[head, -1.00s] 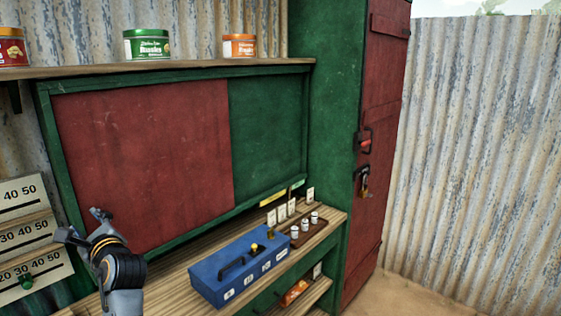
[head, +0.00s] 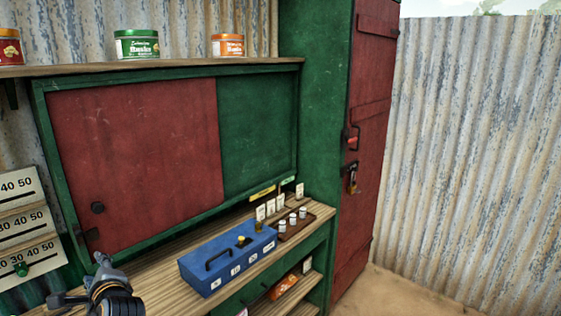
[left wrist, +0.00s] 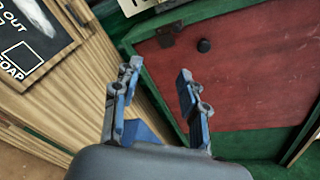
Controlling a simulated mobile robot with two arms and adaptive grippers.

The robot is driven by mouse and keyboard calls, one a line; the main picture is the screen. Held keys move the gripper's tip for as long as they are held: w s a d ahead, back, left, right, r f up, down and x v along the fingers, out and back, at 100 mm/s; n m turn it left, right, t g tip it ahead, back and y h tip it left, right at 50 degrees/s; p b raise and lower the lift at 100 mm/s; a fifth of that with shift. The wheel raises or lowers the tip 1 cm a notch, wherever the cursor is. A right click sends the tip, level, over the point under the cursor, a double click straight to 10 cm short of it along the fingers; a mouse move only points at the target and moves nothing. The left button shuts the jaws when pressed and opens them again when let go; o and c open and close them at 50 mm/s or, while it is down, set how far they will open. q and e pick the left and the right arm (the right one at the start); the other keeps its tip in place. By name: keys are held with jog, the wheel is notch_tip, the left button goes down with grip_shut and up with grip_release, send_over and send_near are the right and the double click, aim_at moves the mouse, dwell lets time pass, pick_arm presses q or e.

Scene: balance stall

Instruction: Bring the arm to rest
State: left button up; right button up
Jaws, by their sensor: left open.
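My left gripper (head: 81,281) is at the bottom left of the head view, in front of the red panel and low by the counter. It is open, with its two fingers apart; the left wrist view (left wrist: 158,74) shows nothing between the tips. Its lower arm is cut off by the frame edge. My right gripper is not in view.
A blue box (head: 228,258) with a handle stands on the wooden counter (head: 158,283), right of my gripper. The red sliding panel (head: 140,150) with a dark knob (head: 97,208) is behind. Scale boards (head: 22,228) hang at left. Tins stand on the shelf (head: 180,68) above.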

pick_arm(q)
jog(key=s+d+f+n+g+h, duration=0.3)
jog(key=s+d+f+n+h, duration=0.45)
jog(key=s+f, duration=0.75)
jog(key=s+d+f+n+g+h, duration=0.2)
jog(key=s+d+f+n, duration=0.2)
jog(key=s+d, duration=0.4)
jog(key=s+d+f+n+g+h, duration=0.2)
jog(key=s+d+f+n, duration=0.3)
jog(key=s, duration=0.6)
notch_tip(320, 180, down, 26)
jog(key=d+m+g+b, duration=0.1)
jog(key=m+g+b, duration=0.1)
jog(key=s+a+f+g+b, duration=0.1)
jog(key=s+a+f+b, duration=0.1)
jog(key=s+f, duration=1.5)
notch_tip(320, 180, down, 3)
jog(key=shift+s+a+r+b, duration=0.15)
jog(key=shift+s+a+b, duration=0.15)
jog(key=shift+a, duration=0.25)
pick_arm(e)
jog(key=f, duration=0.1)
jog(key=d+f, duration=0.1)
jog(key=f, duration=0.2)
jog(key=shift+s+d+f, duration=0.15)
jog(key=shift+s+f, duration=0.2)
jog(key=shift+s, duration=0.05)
